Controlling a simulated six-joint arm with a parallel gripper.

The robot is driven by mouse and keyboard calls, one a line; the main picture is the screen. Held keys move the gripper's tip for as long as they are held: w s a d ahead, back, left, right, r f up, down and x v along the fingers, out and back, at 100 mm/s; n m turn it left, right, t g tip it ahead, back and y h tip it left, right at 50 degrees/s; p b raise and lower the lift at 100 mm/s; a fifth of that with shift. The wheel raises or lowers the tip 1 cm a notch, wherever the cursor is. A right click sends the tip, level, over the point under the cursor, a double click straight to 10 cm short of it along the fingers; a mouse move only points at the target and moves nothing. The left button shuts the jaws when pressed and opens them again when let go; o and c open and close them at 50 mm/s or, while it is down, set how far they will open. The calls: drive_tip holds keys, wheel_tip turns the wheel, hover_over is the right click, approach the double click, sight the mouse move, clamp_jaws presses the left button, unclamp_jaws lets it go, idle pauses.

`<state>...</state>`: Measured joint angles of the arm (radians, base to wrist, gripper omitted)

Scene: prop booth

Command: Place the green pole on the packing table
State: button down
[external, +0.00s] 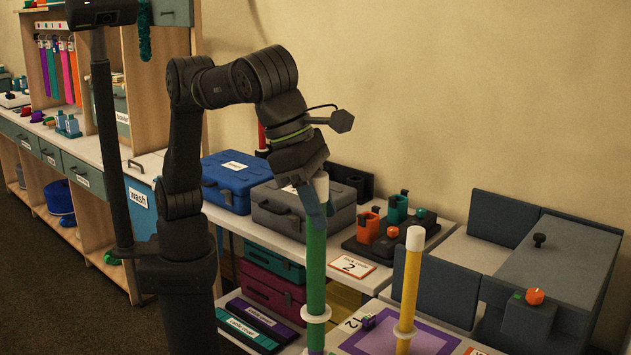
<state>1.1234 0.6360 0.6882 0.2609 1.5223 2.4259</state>
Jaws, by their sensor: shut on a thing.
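The green pole (316,265) is upright in the external view, with a white top end and a white collar low down. My gripper (319,203) points down and is shut on the pole just below its white top. The pole's foot is near the bottom edge of the picture, and I cannot tell whether it touches anything. No visible label names the packing table. A white-topped surface with a purple square outline (440,340) lies beside the pole at the front right.
A yellow pole (409,285) stands upright just right of the green pole. Behind are a blue case (237,180), a grey case (290,212) and a black tray with orange and teal pieces (385,243). A grey box-like fixture (560,265) fills the right side.

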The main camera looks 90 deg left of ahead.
drive_tip(key=w+f, duration=0.5)
drive_tip(key=f, duration=0.3)
drive_tip(key=w+a+f, duration=0.1)
drive_tip(key=w+f, duration=0.5)
drive_tip(key=f, duration=0.3)
drive_tip(key=shift+a+f, duration=0.2)
drive_tip(key=shift+f, duration=0.05)
drive_tip(key=shift+w, duration=0.1)
drive_tip(key=c, duration=1.1)
unclamp_jaws()
drive_tip(key=shift+f, duration=0.15)
drive_tip(key=shift+o, duration=0.4)
drive_tip(key=v, duration=1.2)
